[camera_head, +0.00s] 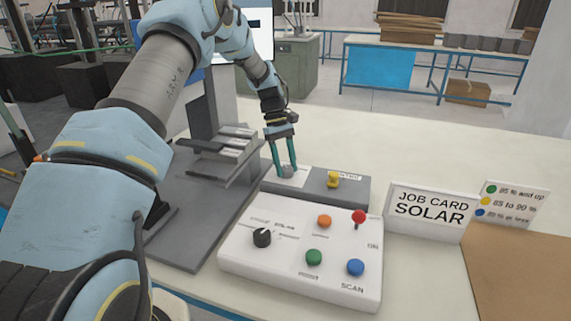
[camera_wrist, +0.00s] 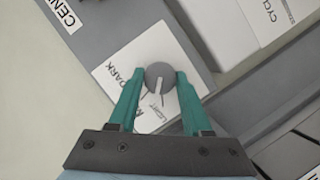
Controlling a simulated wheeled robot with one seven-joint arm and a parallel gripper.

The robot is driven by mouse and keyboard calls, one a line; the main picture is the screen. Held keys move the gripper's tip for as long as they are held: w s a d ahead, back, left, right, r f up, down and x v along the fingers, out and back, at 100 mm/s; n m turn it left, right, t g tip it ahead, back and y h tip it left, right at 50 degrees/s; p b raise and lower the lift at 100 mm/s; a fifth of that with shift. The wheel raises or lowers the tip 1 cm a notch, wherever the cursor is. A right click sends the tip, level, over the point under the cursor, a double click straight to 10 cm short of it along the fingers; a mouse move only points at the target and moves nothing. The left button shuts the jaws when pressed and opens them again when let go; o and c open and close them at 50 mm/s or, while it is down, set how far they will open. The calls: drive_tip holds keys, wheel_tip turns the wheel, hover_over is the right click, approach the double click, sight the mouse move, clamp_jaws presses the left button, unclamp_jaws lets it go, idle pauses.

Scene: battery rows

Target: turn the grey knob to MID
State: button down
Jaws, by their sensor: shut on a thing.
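The grey knob (camera_wrist: 160,74) is round with a pale pointer line. It stands on a white label card (camera_wrist: 118,74) that reads DARK and LIGHT, with a word starting with M between them, partly hidden by a finger. The pointer faces down the wrist picture, towards the LIGHT side. My gripper (camera_wrist: 160,80) has its two green fingers shut on the knob, one on each side. In the head view my gripper (camera_head: 285,168) reaches down onto the knob, which sits at the left end of a grey box (camera_head: 318,186).
A white control panel (camera_head: 300,250) with coloured buttons and a black dial lies in front. A grey press stand (camera_head: 208,120) is left. The job card sign (camera_head: 430,212) stands right.

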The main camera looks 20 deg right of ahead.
drive_tip(key=m+y, duration=0.2)
drive_tip(key=m, duration=0.3)
drive_tip(key=shift+d, duration=0.15)
drive_tip(key=shift+m, duration=0.3)
idle(0.3)
drive_tip(key=shift+c, duration=1.7)
unclamp_jaws()
drive_tip(key=shift+r, duration=0.1)
drive_tip(key=b+v, duration=0.2)
drive_tip(key=v, duration=0.8)
drive_tip(key=shift+r, duration=0.3)
drive_tip(key=shift+s+d, duration=0.1)
drive_tip(key=shift+d, duration=0.05)
